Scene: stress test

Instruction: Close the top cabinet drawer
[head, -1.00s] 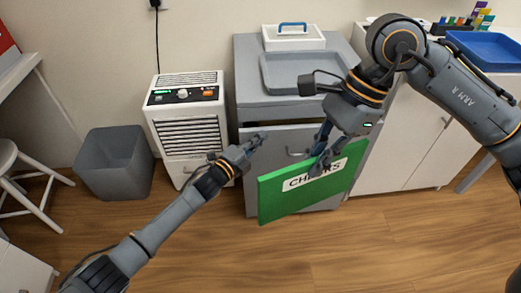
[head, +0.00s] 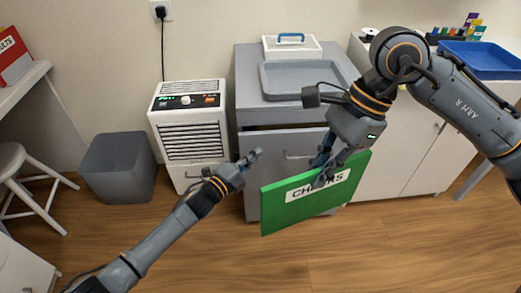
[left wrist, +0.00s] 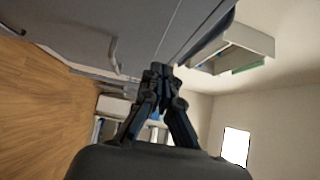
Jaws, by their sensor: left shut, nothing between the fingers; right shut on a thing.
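The grey cabinet (head: 240,90) stands against the wall. A dark gap shows under its top, above the top drawer front (head: 285,140), so the drawer looks partly open. The drawer handle (head: 297,156) is partly hidden by my right gripper and the green box. My left gripper (head: 252,157) is shut and empty by the left side of the drawer front; I cannot tell if it touches. Its shut fingers also show in the left wrist view (left wrist: 158,75), close to grey cabinet surfaces. My right gripper (head: 322,178) is shut on the green CHECKERS box (head: 290,212), held before the cabinet.
A grey tray (head: 275,90) and a white box with a blue handle (head: 292,50) sit on the cabinet. A white heater-like unit (head: 190,140) and grey bin (head: 118,165) stand left. White cupboards (head: 390,160) stand right. The floor (head: 370,260) in front is clear.

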